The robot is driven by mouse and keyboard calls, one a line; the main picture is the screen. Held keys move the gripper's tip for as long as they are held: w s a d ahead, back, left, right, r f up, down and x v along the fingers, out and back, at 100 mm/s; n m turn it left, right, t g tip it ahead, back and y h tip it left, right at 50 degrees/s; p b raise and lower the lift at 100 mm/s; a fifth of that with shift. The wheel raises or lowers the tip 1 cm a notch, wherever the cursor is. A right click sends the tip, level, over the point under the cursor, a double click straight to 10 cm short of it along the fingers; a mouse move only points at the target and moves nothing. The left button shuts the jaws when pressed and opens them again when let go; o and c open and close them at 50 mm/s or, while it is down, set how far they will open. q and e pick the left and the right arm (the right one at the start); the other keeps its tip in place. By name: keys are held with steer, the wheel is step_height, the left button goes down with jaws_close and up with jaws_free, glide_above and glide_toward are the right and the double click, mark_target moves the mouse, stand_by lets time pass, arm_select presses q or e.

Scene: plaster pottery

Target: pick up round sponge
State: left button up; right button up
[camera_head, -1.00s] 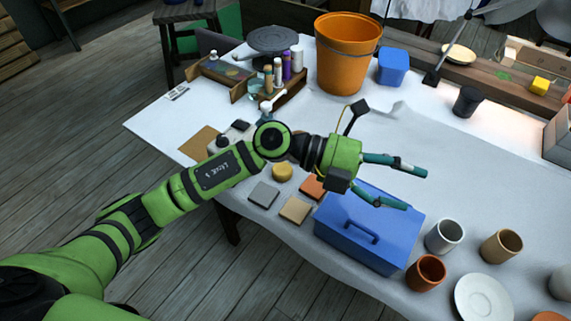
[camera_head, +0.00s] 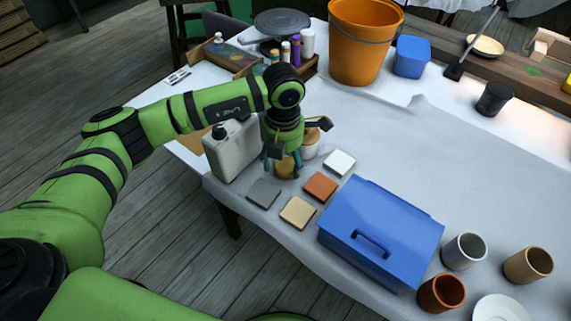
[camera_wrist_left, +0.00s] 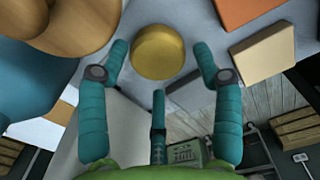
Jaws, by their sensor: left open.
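The round sponge (camera_head: 285,168) is a small yellow disc on the white-covered table, near its front left edge. My left gripper (camera_head: 282,160) points down over it and partly hides it in the head view. In the left wrist view the round sponge (camera_wrist_left: 158,52) lies just past the gap between the open teal fingers of the left gripper (camera_wrist_left: 160,65). The fingers look apart from it, with nothing held. My right gripper is not seen.
A blue toolbox (camera_head: 380,232) stands further right. A pale jug (camera_head: 232,150) stands close on the left, and a rounded wooden-coloured item (camera_wrist_left: 75,25) sits beside the fingers.

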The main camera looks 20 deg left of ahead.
arm_select(q)
steer(key=shift+f, duration=0.95)
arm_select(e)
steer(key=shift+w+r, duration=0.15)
arm_select(q)
steer(key=shift+c, duration=0.4)
steer(key=c, duration=0.5)
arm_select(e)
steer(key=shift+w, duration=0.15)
